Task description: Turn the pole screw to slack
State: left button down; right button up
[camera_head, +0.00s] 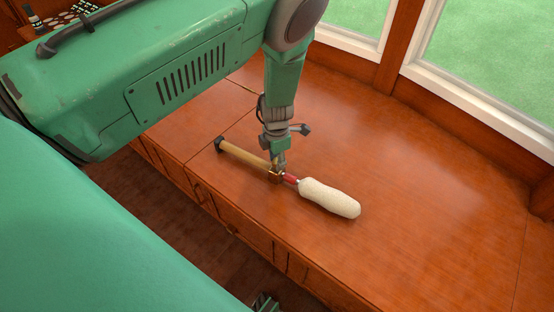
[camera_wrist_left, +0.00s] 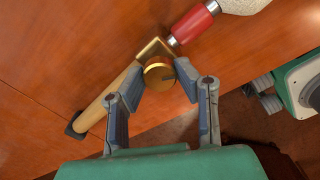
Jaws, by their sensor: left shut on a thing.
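A paint roller with a cream sleeve (camera_head: 331,198) and a red section lies on the wooden top, joined to a tan pole (camera_head: 245,155) with a dark end cap. At the joint is a brass collar (camera_wrist_left: 153,49) with the round brass pole screw (camera_wrist_left: 158,75), its face towards the left wrist camera. My left gripper (camera_head: 280,168) comes down onto this joint. In the left wrist view its fingers (camera_wrist_left: 160,78) are shut on the pole screw, one on each side. Part of my right gripper (camera_head: 265,303) shows at the bottom edge of the head view; its fingers are not clear.
The wooden top (camera_head: 420,220) is clear to the right of the roller. Window frames (camera_head: 480,100) stand along its back. Drawer fronts (camera_head: 245,230) drop to the floor along the near edge. Small items (camera_head: 70,20) lie at the far top left.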

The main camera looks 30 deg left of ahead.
pick_arm(q)
jog(key=shift+n, duration=0.4)
jog(key=c, duration=1.2)
grip_release()
jog(key=shift+w, duration=0.1)
notch_tip(320, 180, up, 12)
jog(key=shift+f, duration=0.1)
